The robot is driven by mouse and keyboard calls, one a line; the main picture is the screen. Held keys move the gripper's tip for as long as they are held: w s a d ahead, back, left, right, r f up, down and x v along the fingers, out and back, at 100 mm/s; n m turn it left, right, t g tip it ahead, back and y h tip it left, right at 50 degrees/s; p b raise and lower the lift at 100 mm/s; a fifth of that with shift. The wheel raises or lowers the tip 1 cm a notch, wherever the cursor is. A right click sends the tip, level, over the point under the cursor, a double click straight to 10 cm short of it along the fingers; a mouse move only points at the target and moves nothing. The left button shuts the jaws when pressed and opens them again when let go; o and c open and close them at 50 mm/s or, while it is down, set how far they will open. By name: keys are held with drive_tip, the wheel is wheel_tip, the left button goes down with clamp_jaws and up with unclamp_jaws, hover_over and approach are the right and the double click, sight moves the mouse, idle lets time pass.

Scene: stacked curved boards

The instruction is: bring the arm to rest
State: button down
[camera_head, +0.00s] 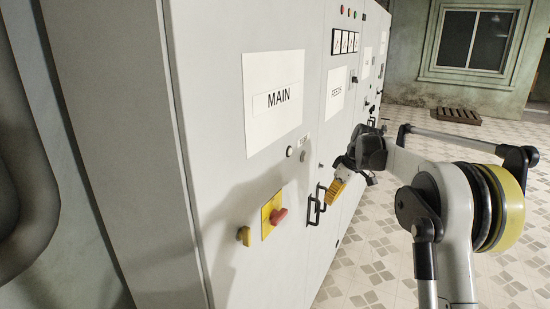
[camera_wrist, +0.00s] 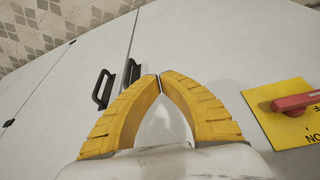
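My gripper (camera_head: 333,194) is in front of the grey cabinet, right of the red switch handle (camera_head: 280,215) and near the black door handles (camera_head: 314,208). In the wrist view my gripper (camera_wrist: 160,77) has its two yellow fingers meeting at the tips, with nothing seen held between them. The red switch handle (camera_wrist: 297,102) on its yellow plate (camera_wrist: 262,96) is at the right of the wrist view, apart from the fingers. My arm comes in from the right in the head view.
Black door handles (camera_wrist: 103,90) show beyond the fingers in the wrist view. Tiled floor (camera_head: 370,265) lies open to the right. A wooden pallet (camera_head: 458,116) lies by the far wall.

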drive_tip(key=s+a+r+m+t+h+b, duration=0.1)
drive_tip(key=s+a+r+m, duration=0.15)
drive_tip(key=s, duration=0.45)
drive_tip(key=s+a+r+m+b, duration=0.1)
drive_tip(key=s+r, duration=0.2)
drive_tip(key=s, duration=0.5)
drive_tip(key=s+a+r+m+t+h+b, duration=0.1)
drive_tip(key=s+a+r+m, duration=0.1)
drive_tip(key=s, duration=0.5)
drive_tip(key=s+f+m, duration=0.1)
drive_tip(key=s+f, duration=0.2)
drive_tip(key=s, duration=0.3)
drive_tip(key=s+f+m+t+b, duration=0.1)
drive_tip(key=s+f, duration=0.2)
drive_tip(key=s, duration=0.4)
drive_tip(key=s+f+m+t+h, duration=0.1)
drive_tip(key=s+f+m, duration=0.1)
drive_tip(key=s, duration=0.5)
drive_tip(key=shift+a+f+b, duration=0.3)
drive_tip(key=shift+f, duration=0.45)
drive_tip(key=shift+s, duration=0.1)
